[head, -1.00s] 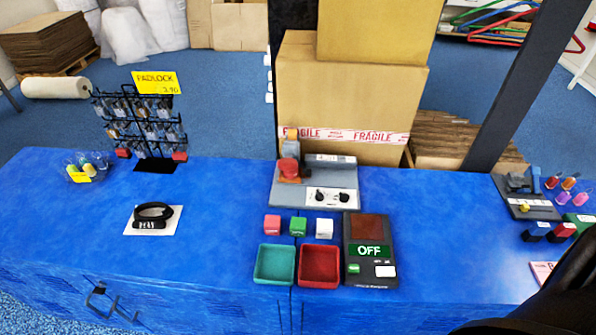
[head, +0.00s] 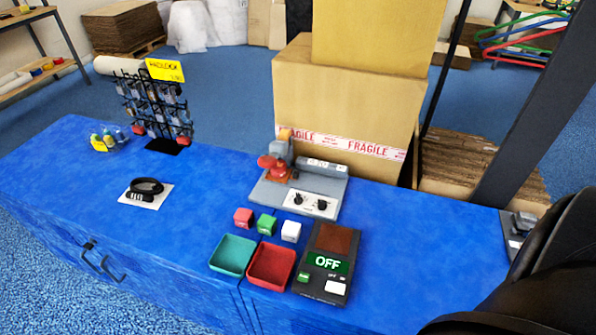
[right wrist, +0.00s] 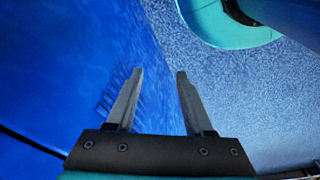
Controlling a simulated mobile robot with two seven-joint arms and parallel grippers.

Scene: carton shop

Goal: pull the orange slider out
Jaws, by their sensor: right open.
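A grey device (head: 266,192) stands at the back middle of the blue counter. It carries a red-orange part (head: 277,168), a small orange-yellow piece (head: 285,134) at its top and a white panel with two black knobs. I cannot tell whether either coloured part is the orange slider. My right gripper (right wrist: 160,72) is open and empty in the right wrist view, with the blue counter side and speckled blue floor beyond it. It is away from the device. My left gripper is not in view.
Red, green and white cubes (head: 291,231), a teal tray (head: 233,254), a red tray (head: 270,264) and a dark OFF box (head: 326,264) stand in front of the device. A padlock rack (head: 152,106) is at left. Cartons (head: 345,95) stand behind. The counter's left part is mostly clear.

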